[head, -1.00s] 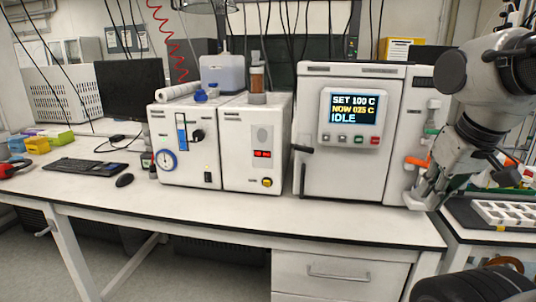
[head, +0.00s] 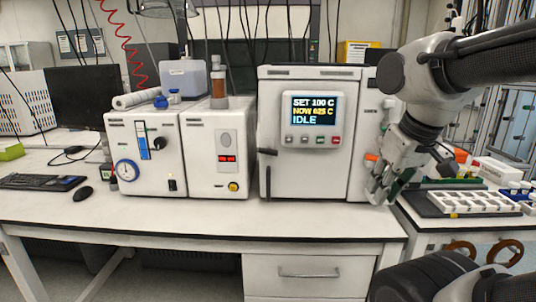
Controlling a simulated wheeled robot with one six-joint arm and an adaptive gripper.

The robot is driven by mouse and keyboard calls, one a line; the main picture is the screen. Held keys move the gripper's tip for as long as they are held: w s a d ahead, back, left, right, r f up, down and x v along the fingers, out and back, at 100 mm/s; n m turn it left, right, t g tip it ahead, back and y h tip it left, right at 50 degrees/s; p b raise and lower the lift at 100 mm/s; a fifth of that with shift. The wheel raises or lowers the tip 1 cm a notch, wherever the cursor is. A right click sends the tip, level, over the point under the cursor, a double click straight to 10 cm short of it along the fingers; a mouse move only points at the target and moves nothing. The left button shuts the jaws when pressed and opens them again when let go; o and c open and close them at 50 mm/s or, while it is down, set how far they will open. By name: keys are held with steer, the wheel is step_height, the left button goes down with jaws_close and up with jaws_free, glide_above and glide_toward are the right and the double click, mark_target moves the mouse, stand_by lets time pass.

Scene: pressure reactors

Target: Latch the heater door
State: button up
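The heater (head: 345,170) is a white box on the bench with a display reading SET 100 C, NOW 025 C, IDLE. Its front door (head: 310,175) looks closed against the body. A dark handle or latch (head: 268,152) sticks out at the door's left edge, with a dark vertical bar (head: 268,183) below it. My gripper (head: 378,192) is at the heater's right side, low and pointing down, apart from the latch. Its fingers partly overlap the heater's right side. I cannot tell whether they are open or hold anything.
A white instrument pair (head: 148,160) with a gauge stands left of the heater. A keyboard (head: 40,181) and mouse (head: 83,192) lie further left. A rack tray (head: 470,203) is at the right. The bench front (head: 200,217) is clear.

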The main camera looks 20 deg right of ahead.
steer(key=shift+o, duration=0.8)
steer(key=w+a+f+n+g, duration=0.2)
steer(key=w+a+f, duration=0.1)
steer(key=a, duration=0.3)
steer(key=shift+w+a+f+g+y, duration=0.25)
steer(key=shift+w+f+g+y, duration=0.15)
steer(key=shift+f, duration=0.5)
steer(key=w+a+f+n+t+y, duration=0.2)
steer(key=w+a+f, duration=0.3)
steer(key=w+a, duration=0.65)
steer(key=w+a+f+n+t+y, duration=0.2)
steer(key=w+a+f, duration=0.2)
steer(key=w+a, duration=0.7)
steer(key=w+a+f+t+h, duration=0.1)
steer(key=w+a+t+h, duration=0.1)
steer(key=w+a+t, duration=0.3)
steer(key=n+t+h, duration=0.2)
steer(key=t+h, duration=0.1)
steer(key=h, duration=1.1)
glide_toward(267, 153)
steer(key=x, duration=1.1)
jaws_close()
